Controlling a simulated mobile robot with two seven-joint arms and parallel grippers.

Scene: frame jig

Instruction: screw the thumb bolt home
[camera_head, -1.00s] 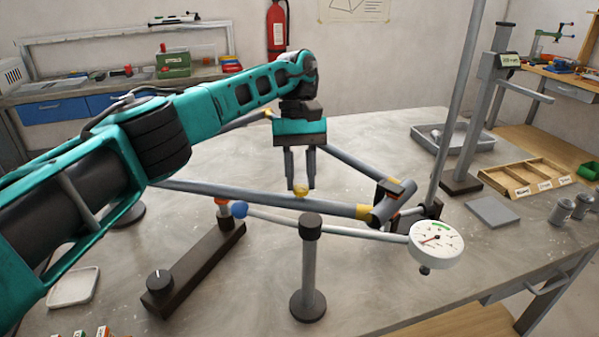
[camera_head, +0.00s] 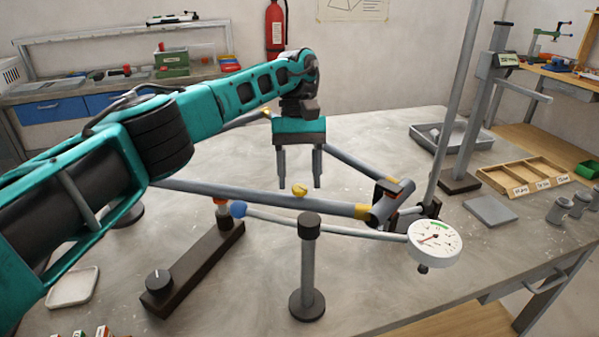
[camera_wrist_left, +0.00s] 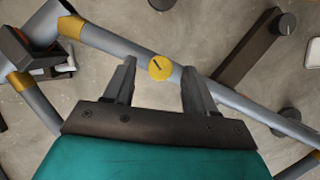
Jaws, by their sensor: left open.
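The thumb bolt has a yellow head (camera_head: 299,190) and stands on the grey frame tube (camera_head: 260,198). In the left wrist view its round yellow head (camera_wrist_left: 160,68), with a dark mark across it, shows between and just beyond my fingertips. My left gripper (camera_head: 299,183) is open above the tube, its two fingers apart and clear of the bolt; it also shows open in the left wrist view (camera_wrist_left: 157,76). The bolt's shank is hidden. My right gripper is not in view.
A white dial gauge (camera_head: 435,243) sits right of a dark-capped post (camera_head: 309,262). A dark bar with a knob (camera_head: 195,265) lies at front left. A grey tray (camera_head: 452,138) and a wooden divided box (camera_head: 525,178) stand at the right.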

